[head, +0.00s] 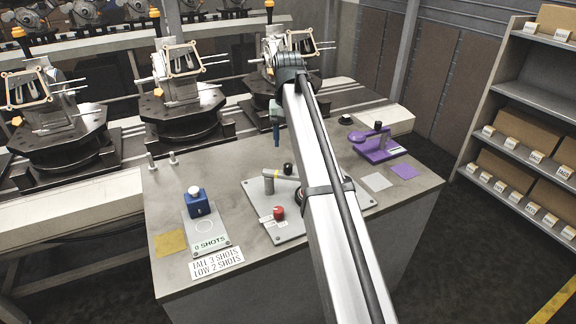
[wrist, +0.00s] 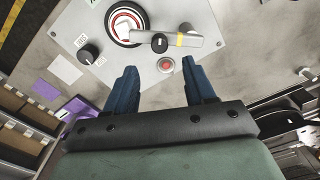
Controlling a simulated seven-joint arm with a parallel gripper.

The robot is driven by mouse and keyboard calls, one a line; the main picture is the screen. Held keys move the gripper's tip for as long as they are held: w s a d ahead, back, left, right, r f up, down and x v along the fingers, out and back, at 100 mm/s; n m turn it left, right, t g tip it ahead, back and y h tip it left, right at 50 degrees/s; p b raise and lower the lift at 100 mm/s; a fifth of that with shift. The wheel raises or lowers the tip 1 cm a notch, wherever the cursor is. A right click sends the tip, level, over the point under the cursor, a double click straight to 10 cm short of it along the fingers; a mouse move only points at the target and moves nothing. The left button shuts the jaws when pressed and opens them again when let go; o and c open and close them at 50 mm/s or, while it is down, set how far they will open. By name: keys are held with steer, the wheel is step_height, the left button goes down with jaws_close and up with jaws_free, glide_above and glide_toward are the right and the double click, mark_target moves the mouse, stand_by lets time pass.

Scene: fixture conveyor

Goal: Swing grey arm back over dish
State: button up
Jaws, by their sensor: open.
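The grey arm (head: 284,178) sits on a short post on a light grey plate (head: 262,225), with a yellow band and a black knob (head: 288,168) on it. In the wrist view the grey arm (wrist: 190,41) lies across the picture, its knob end by the rim of the round dish (wrist: 116,10), which has red and white rings. In the head view my own arm hides most of the dish. My gripper (head: 276,120) is above the bench, blue fingers down. In the wrist view its fingers (wrist: 158,67) are apart and empty, below the grey arm in the picture.
A red button (head: 278,212) is on the plate's front. A blue block with a white top (head: 196,200) stands left, by a "0 SHOTS" display. A purple device (head: 376,146) is at the right. Conveyor fixtures (head: 182,100) stand behind; a shelf (head: 520,110) is right.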

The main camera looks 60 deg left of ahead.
mark_target(288, 165)
step_height(288, 165, down, 10)
steer(key=shift+r, duration=0.1)
stand_by(0.4)
steer(key=shift+c, duration=0.3)
jaws_close()
